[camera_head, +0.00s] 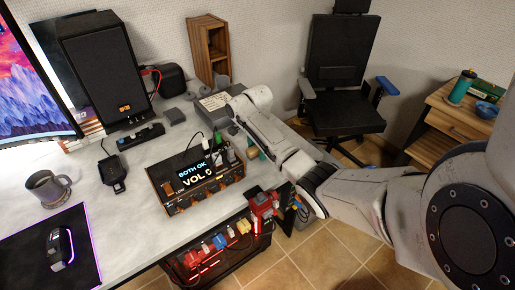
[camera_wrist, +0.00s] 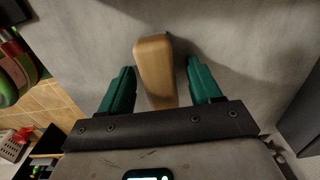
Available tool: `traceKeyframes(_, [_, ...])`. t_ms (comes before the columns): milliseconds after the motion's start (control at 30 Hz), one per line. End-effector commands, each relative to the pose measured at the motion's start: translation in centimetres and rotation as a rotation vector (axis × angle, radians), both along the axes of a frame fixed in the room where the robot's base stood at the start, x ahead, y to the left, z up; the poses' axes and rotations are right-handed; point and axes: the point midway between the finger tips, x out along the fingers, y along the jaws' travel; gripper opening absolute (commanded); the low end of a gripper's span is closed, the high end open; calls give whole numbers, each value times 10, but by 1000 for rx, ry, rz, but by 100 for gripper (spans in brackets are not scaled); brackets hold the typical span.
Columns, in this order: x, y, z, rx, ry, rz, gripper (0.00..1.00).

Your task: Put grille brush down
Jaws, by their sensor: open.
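In the wrist view, my gripper (camera_wrist: 161,72) is open, with one green finger on each side of a pale wooden piece (camera_wrist: 155,72). This looks like the grille brush, seen mostly as its wooden body or handle. It is against the grey desk top (camera_wrist: 95,35), with a narrow gap to each finger. Its lower end is hidden by the gripper's dark bar, and no bristles show. In the head view, my arm reaches over the desk's right end and mostly hides the gripper. I cannot make out the brush there.
In the head view, an orange-trimmed box with a lit display (camera_head: 196,180) stands on the desk (camera_head: 130,225) near the arm. A speaker (camera_head: 104,68), a mug (camera_head: 46,188) and a mouse (camera_head: 60,247) are further left. A chair (camera_head: 340,75) stands beyond the desk.

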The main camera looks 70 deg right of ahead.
Motion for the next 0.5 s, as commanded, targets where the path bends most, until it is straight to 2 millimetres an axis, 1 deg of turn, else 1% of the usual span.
traceKeyframes(167, [1,0,13,-1,-2,1,64])
traceKeyframes(267, [1,0,30,-2,-3,2,64])
traceKeyframes(500, [2,0,82,-3,-4,1,64])
